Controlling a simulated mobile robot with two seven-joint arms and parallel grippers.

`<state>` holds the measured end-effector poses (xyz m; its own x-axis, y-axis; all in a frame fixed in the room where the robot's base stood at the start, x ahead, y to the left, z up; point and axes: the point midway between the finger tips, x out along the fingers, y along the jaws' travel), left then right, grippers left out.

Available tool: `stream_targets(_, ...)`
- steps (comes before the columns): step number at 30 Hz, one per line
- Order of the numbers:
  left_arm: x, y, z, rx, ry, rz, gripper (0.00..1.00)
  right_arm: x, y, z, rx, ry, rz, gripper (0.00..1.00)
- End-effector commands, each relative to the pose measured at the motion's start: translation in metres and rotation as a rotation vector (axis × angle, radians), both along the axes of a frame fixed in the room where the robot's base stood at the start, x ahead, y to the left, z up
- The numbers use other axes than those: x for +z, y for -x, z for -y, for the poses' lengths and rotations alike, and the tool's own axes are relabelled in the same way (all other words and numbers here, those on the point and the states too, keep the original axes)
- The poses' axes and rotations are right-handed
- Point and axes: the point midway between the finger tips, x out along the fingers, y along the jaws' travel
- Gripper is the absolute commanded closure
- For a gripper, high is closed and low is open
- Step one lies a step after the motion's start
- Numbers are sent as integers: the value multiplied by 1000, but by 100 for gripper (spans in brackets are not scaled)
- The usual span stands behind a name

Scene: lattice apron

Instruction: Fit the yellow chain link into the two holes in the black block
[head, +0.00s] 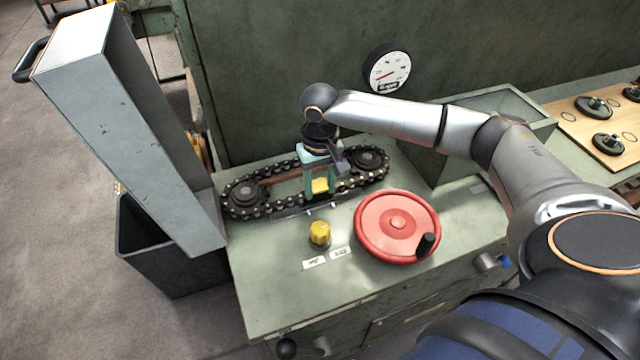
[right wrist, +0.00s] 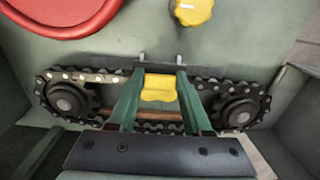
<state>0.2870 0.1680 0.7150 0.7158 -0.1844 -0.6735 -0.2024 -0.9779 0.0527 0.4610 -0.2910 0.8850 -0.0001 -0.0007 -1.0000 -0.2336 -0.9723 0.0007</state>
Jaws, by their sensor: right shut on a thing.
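The yellow chain link (head: 320,186) is a small block in the jaws of my right gripper (head: 320,184), low over the near run of the chain. In the right wrist view the yellow link (right wrist: 158,88) sits between the two green fingers of my right gripper (right wrist: 159,92), which is shut on it. A dark block (right wrist: 160,66) shows just beyond the link, in line with the chain, with two small pins in front of it. Its holes cannot be made out, and I cannot tell whether the link touches it. My left gripper is not in view.
A black chain (head: 245,208) loops around two dark sprockets on the green bench. A yellow knob (head: 319,233) and a red handwheel (head: 397,226) stand in front of it. A gauge (head: 388,69) is behind, a tall grey box (head: 130,120) at left, a green bin (head: 480,130) at right.

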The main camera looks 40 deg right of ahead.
Motion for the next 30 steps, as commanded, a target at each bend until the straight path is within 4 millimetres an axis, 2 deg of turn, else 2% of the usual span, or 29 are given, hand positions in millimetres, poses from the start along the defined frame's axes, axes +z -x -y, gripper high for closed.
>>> stream_targets(14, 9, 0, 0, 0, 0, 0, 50, -7, 0, -1, 1, -1, -1, 100)
stream_targets(30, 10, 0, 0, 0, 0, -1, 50, -9, 0, 0, 0, 0, 0, 100)
